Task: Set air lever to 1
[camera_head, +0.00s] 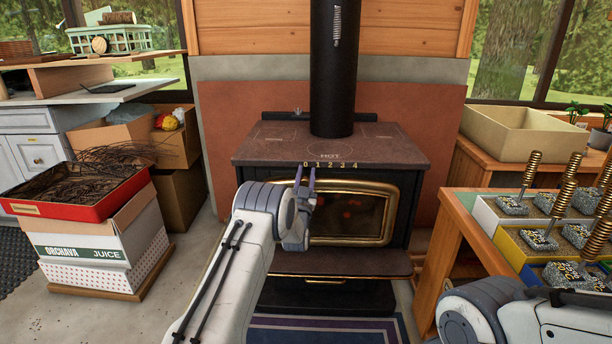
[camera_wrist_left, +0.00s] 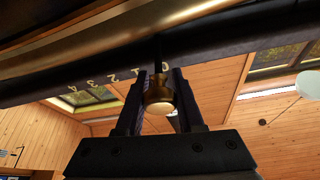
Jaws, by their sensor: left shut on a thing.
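The stove (camera_head: 328,150) stands at the middle of the head view, with the air scale 0 1 2 3 4 (camera_head: 330,165) along its top front edge. My left gripper (camera_head: 305,170) is at that edge, its fingertips around the 0 end of the scale. In the left wrist view, the air lever's brass knob (camera_wrist_left: 159,98) sits between the two fingers of my left gripper (camera_wrist_left: 158,88), which are shut on it. The lever's dark stem rises close to the 0 mark, with 1 to its left in that view. In the head view the knob is hidden. My right gripper is out of view.
A red tray of twigs (camera_head: 75,190) sits on boxes at left. The stove's front ledge (camera_head: 345,263) juts out below the glass door. A black flue pipe (camera_head: 333,70) rises behind.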

